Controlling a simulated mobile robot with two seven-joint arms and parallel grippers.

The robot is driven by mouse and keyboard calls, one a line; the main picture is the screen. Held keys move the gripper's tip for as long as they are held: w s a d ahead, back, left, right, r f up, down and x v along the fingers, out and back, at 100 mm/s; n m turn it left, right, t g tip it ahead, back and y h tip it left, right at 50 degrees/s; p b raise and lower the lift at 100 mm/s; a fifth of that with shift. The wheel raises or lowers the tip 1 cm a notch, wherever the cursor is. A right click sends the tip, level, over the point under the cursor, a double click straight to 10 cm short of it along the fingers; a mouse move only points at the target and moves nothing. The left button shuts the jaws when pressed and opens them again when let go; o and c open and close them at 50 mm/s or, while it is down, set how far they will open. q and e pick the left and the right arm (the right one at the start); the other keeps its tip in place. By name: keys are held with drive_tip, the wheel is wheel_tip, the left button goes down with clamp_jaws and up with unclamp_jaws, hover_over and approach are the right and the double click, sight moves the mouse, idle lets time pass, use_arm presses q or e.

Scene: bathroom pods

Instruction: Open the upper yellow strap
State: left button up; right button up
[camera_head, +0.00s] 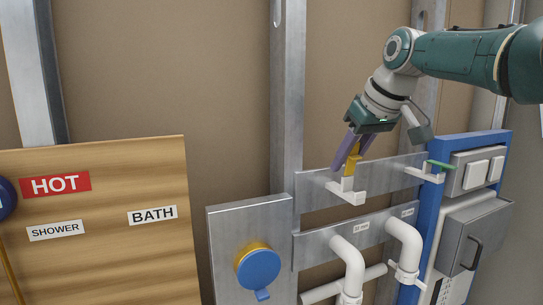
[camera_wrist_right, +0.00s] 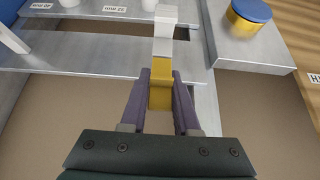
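The upper yellow strap (camera_head: 352,163) sits on a white bracket (camera_head: 346,193) on the upper metal rail. It also shows in the right wrist view (camera_wrist_right: 160,88), below a white block. My right gripper (camera_head: 354,153) reaches down to it from the upper right, with one purple finger on each side of the strap. In the right wrist view the fingers (camera_wrist_right: 160,85) flank the yellow piece closely, with little or no gap visible. The strap still lies against the white bracket. My left gripper is not in view.
White pipes (camera_head: 351,262) stand below the rail. A blue round cap (camera_head: 259,268) is on a metal plate at lower middle. A wooden board (camera_head: 90,215) with HOT, SHOWER and BATH labels is at left. A blue-framed panel with a grey box (camera_head: 474,237) is at right.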

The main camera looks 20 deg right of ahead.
sight(356, 146)
drive_tip(key=o, duration=0.4)
drive_tip(key=shift+r, duration=0.1)
drive_tip(key=shift+s+r, duration=0.35)
drive_tip(key=shift+r, duration=0.15)
drive_tip(key=b+v, duration=0.3)
drive_tip(key=v, duration=0.4)
drive_tip(key=shift+s+d+r, duration=0.1)
drive_tip(key=shift+s, duration=0.05)
drive_tip(key=shift+s+r, duration=0.3)
drive_tip(key=shift+r, duration=0.2)
